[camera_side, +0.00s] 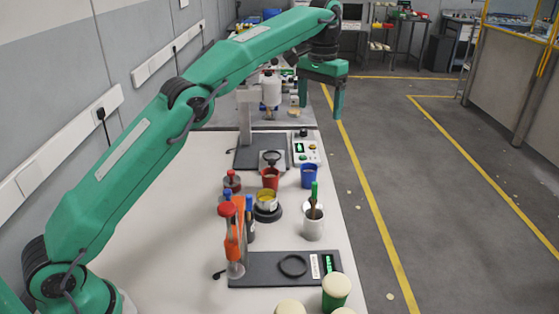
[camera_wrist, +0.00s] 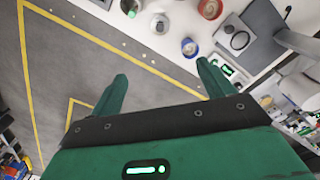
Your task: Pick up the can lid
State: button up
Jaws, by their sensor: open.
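I cannot make out a can lid for certain. A yellow-topped round tin (camera_side: 266,198) sits in a dark holder mid-bench in the side view; whether its top is a loose lid is unclear. My gripper (camera_side: 338,112) is raised at the far right side of the bench, well away from the tin, and appears to hang over the floor. In the wrist view my gripper (camera_wrist: 163,72) has its two green fingers spread apart, with nothing between them but floor behind.
A red cup (camera_side: 270,178), a blue cup (camera_side: 309,176) and a white pot (camera_side: 313,226) with a green-handled tool stand near the tin. An orange upright tool (camera_side: 233,240) rises in front. Dark plates with black rings lie at both ends.

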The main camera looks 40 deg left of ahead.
notch_tip(320, 180, down, 30)
dwell(1.7)
jog(key=shift+w, duration=0.1)
jog(key=c, duration=1.1)
